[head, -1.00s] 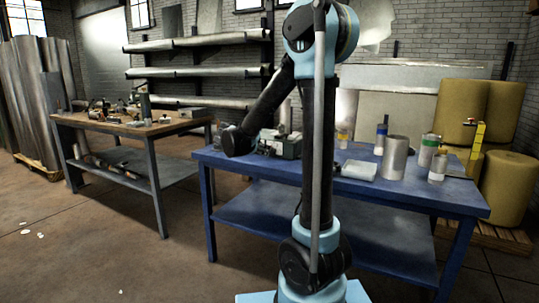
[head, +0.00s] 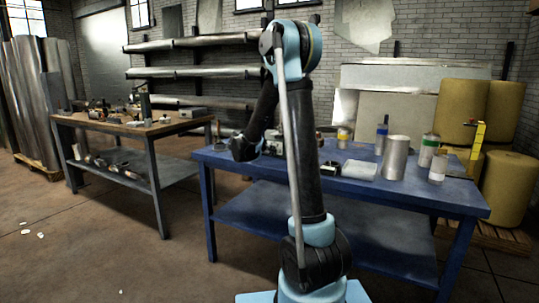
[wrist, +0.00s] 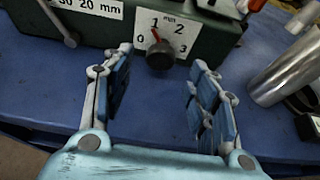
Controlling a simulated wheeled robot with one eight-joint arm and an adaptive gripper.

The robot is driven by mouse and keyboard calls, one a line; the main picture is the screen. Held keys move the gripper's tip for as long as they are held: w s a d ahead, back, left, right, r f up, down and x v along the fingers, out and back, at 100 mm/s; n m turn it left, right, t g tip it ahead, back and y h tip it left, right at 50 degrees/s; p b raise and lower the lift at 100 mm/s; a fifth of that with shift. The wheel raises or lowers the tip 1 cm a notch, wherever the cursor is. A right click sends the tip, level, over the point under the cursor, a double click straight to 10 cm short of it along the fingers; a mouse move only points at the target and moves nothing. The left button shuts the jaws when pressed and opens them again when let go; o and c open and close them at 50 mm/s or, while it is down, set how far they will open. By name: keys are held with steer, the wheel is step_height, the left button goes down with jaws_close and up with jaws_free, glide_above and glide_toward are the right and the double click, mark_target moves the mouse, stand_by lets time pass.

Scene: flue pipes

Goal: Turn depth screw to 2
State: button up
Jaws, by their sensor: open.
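The depth screw is a dark round knob (wrist: 160,57) on the front of a green machine (wrist: 95,28) in the wrist view. A small red pointer above the knob stands close to the 1. My gripper (wrist: 159,80) is open and empty, its blue-padded fingers pointing toward the machine, one on each side below the knob. In the head view my arm hides most of the machine on the blue bench.
A metal cylinder (wrist: 285,68) lies right of the gripper in the wrist view. A wooden-topped table (head: 140,125) stands to the left.

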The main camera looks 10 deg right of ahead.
steer(key=shift+x, duration=3.05)
steer(key=shift+c, duration=0.5)
steer(key=c, duration=0.9)
